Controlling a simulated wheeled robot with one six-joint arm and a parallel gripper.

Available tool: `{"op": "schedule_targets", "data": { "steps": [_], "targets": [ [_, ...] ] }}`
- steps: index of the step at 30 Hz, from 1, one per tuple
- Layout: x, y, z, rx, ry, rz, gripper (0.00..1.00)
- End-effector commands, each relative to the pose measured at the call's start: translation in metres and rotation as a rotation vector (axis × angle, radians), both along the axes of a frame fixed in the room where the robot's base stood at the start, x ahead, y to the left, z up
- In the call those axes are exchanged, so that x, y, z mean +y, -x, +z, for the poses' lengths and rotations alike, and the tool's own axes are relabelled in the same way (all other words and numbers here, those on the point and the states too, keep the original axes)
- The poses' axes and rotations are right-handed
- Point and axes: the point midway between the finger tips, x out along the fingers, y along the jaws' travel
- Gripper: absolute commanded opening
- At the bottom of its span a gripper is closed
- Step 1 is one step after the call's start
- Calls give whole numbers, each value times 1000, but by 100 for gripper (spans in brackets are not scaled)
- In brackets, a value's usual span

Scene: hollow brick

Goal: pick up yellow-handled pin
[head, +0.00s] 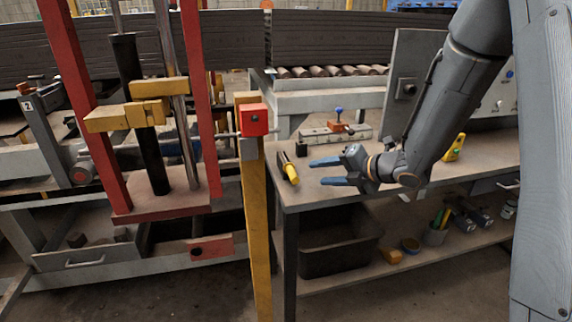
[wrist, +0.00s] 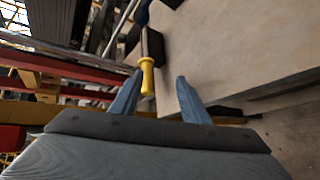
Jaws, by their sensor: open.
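The yellow-handled pin (head: 290,173) lies near the left corner of the workbench (head: 470,160), its yellow handle toward the front and its dark shaft toward the back. In the wrist view the yellow handle (wrist: 147,75) shows between the blue fingers, closer to the left one, with the shaft running up and away. My gripper (head: 318,172) is open and empty, just to the right of the pin, its fingers pointing left toward it. I cannot tell whether a finger touches the handle.
A red-framed press (head: 110,190) and a yellow post (head: 257,220) with a red box stand left of the workbench. A metal block with a blue knob (head: 337,128) sits behind the pin. A yellow object (head: 455,147) stands to the right. A dark bin (head: 338,245) is below.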

Motion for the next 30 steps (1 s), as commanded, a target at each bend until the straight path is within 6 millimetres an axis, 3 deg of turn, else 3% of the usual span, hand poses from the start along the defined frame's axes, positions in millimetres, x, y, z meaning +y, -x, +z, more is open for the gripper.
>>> {"op": "schedule_targets", "data": {
  "steps": [6,17,24,30],
  "targets": [
    [20,7,-1,-111,4,168,42],
    [45,-9,-10,-115,6,173,42],
    [72,-27,-19,-113,5,173,42],
    [78,-33,-23,-114,5,169,42]
  ]
}}
